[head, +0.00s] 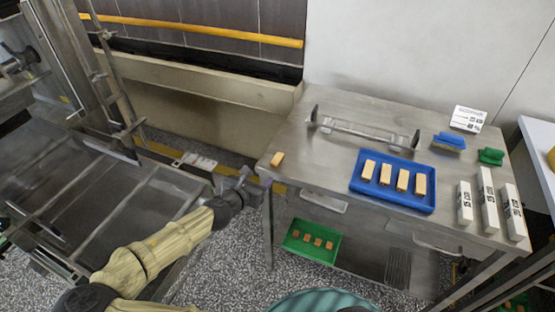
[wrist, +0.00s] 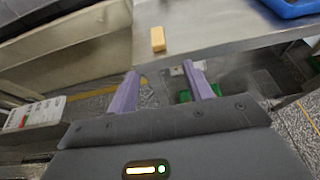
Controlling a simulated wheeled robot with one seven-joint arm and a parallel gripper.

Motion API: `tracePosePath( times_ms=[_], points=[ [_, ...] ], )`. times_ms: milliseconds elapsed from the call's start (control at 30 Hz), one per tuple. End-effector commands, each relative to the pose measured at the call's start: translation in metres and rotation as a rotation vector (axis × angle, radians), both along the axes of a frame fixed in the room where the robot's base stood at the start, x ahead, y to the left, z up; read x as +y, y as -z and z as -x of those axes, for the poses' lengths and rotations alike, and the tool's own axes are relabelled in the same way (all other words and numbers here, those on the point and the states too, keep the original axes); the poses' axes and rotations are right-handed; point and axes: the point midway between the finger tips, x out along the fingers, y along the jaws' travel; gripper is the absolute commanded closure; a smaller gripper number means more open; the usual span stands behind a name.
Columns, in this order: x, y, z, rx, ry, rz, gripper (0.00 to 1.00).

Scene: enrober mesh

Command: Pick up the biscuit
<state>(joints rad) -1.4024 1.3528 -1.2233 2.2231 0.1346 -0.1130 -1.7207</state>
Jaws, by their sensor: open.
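A single tan biscuit (head: 277,159) lies on the metal table (head: 335,165) near its left front corner. In the wrist view the biscuit (wrist: 158,39) lies just inside the table edge, beyond and roughly between my fingertips. My gripper (wrist: 162,72) is open, with its two purple fingers apart and nothing between them. In the head view my gripper (head: 256,182) is small and dark, just off the table's left corner, short of the biscuit. More biscuits lie in a row in a blue tray (head: 430,207) on the table.
A metal bar fixture (head: 360,131), white boxes (head: 487,200), a blue brush (head: 449,141) and a green item (head: 491,156) stand on the table. A green tray (head: 296,248) with biscuits is below. Bare tabletop surrounds the single biscuit. Metal machinery (head: 110,200) stands left.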

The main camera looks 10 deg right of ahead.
Motion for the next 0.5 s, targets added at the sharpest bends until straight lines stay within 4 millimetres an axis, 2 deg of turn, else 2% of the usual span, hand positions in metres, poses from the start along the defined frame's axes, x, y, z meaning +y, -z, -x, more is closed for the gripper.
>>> tracePosePath(
  times_ms=[333, 500],
  points=[
    [-0.032, 0.02, -0.04, -0.001, 0.003, -0.001, 0.49],
    [-0.04, 0.026, -0.051, 0.0, 0.0, 0.0, 0.49]
  ],
)
